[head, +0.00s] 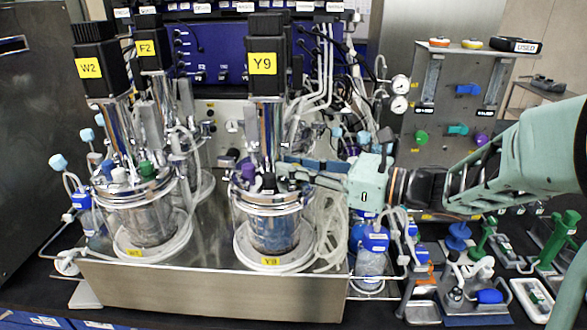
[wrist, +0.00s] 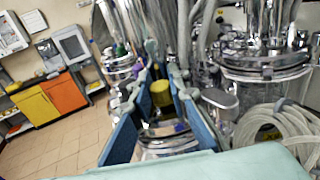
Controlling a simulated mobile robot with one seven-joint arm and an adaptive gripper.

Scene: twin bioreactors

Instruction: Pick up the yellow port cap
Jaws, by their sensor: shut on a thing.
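The yellow port cap (wrist: 160,92) shows in the wrist view between the blue-padded fingers of my gripper (wrist: 161,86), near their tips. The fingers are closed on its two sides. In the head view my gripper (head: 292,164) reaches in from the right, level with the lid of the Y9 vessel (head: 272,208). The cap cannot be made out there; the fingers and lid fittings seem to hide it. I cannot tell whether the cap is seated on a port or clear of it.
The Y9 motor column (head: 266,62) stands just left of my fingertips. Coiled clear tubing (head: 329,232) hangs below my gripper. The W2 vessel (head: 138,212) stands further left.

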